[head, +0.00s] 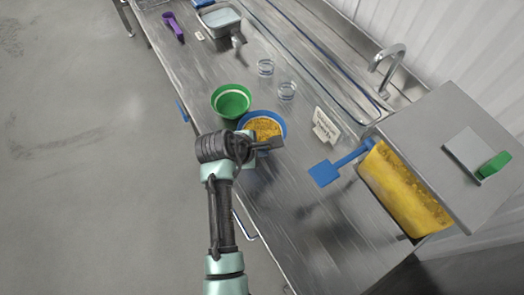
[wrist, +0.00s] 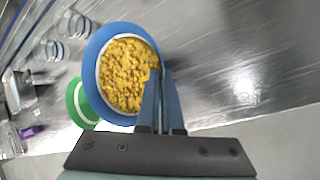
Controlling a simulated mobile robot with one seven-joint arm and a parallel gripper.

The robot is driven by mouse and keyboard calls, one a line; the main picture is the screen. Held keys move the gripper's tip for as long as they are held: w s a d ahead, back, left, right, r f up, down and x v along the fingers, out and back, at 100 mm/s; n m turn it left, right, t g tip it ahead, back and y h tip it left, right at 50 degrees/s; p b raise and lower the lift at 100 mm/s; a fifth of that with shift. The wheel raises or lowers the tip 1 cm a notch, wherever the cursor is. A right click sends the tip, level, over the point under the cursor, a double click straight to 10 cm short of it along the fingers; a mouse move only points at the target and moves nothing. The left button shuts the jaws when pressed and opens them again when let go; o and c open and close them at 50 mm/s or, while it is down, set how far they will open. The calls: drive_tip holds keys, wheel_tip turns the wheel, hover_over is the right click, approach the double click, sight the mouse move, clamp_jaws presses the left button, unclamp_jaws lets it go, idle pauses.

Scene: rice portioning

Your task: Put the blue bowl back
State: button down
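The blue bowl (head: 284,126) holds yellow-orange rice and sits beside the green bowl (head: 231,101), in the middle of the head view. In the wrist view the blue bowl (wrist: 91,62) is upright and partly overlaps the green bowl (wrist: 75,102). My gripper (head: 272,143) is at the bowl's near right rim. In the wrist view my gripper (wrist: 162,78) has its fingers close together around the rim, one inside over the rice and one outside. I cannot tell whether the bowl is clear of the counter.
A small sign (head: 325,125) and two clear glasses (head: 286,90) stand near the bowls. A purple scoop (head: 174,28) and metal tray (head: 218,18) are farther back. The counter's front edge is close.

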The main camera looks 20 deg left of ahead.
drive_tip(key=shift+f, duration=3.1)
drive_tip(key=shift+f, duration=0.2)
drive_tip(key=c, duration=1.1)
unclamp_jaws()
drive_tip(key=shift+r, duration=0.15)
drive_tip(key=shift+s+a+r, duration=0.1)
drive_tip(key=shift+s+r, duration=0.2)
drive_tip(key=shift+r, duration=0.2)
drive_tip(key=v, duration=1.1)
drive_tip(key=shift+s, duration=0.1)
